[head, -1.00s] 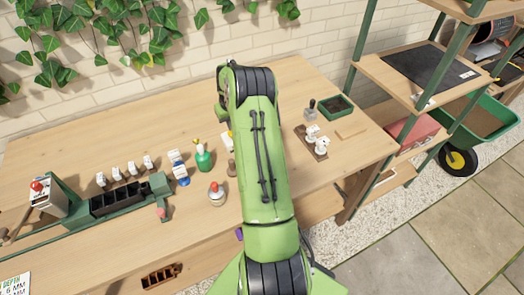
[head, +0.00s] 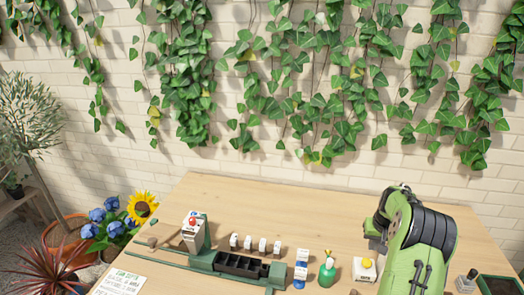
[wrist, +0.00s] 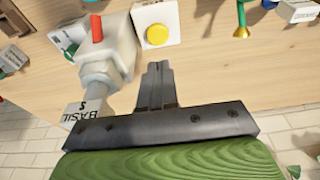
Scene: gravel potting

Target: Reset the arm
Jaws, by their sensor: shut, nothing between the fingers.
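My gripper (wrist: 157,85) shows in the wrist view with its two dark fingers together and nothing between them. It is above the wooden table. A white box with a yellow button (wrist: 156,24) is just beyond the fingertips. A white bottle-like object with a red part on top (wrist: 108,47) is close on the left, by a tag reading "BASIL 5" (wrist: 86,115). In the head view my green arm is at the lower right, and it hides the gripper. The yellow-button box (head: 364,269) stands just left of the arm.
The table (head: 290,200) has free room at the back. A dark green tray (head: 497,286) is at the far right. Ivy (head: 300,90) hangs on the wall behind.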

